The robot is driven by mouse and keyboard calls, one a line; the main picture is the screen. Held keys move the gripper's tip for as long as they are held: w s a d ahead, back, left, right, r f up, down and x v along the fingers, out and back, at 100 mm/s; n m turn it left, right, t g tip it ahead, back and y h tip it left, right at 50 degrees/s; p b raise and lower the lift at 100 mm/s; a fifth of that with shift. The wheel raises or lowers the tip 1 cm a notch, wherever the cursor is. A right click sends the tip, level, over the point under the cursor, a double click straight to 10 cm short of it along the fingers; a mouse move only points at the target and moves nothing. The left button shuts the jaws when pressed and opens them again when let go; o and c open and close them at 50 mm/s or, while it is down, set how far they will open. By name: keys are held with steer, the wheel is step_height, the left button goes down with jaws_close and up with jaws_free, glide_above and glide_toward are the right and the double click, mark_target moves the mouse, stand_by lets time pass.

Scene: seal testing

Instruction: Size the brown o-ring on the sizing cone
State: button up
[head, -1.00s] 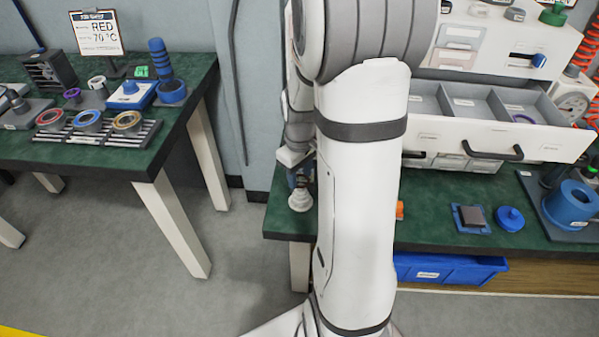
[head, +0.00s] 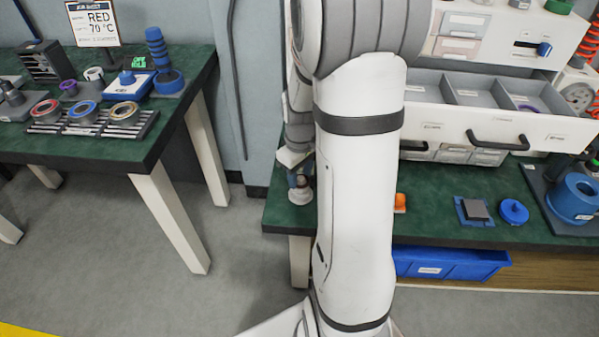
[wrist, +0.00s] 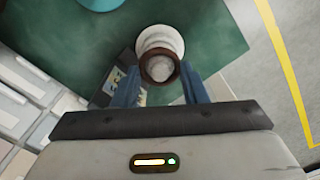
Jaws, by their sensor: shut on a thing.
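The brown o-ring (wrist: 176,80) is between the blue fingertips of my gripper (wrist: 160,82) in the wrist view. My gripper is shut on it. The white stepped sizing cone (wrist: 155,32) stands on the green bench, and its pale top shows through the ring's opening. I cannot tell whether the ring is around the cone's tip or just above it. In the head view, my gripper (head: 299,181) is pointing down at the cone (head: 300,196), at the bench's left end. My own arm hides part of this area, and the ring is too small to make out there.
An open grey-lined drawer (head: 470,125) juts over the bench. An orange block (head: 400,202), a blue knob (head: 513,211) and a blue cylinder (head: 573,197) stand to the right. Another green table (head: 75,148) holds rings on a rack. Floor lies between the tables.

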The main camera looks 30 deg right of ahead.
steer(key=shift+f+b, duration=0.35)
steer(key=shift+f, duration=0.25)
steer(key=o, duration=1)
steer(key=shift+r, duration=0.1)
steer(key=shift+r, duration=0.1)
step_height(320, 180, up, 9)
steer(key=p, duration=0.7)
steer(key=shift+p, duration=0.3)
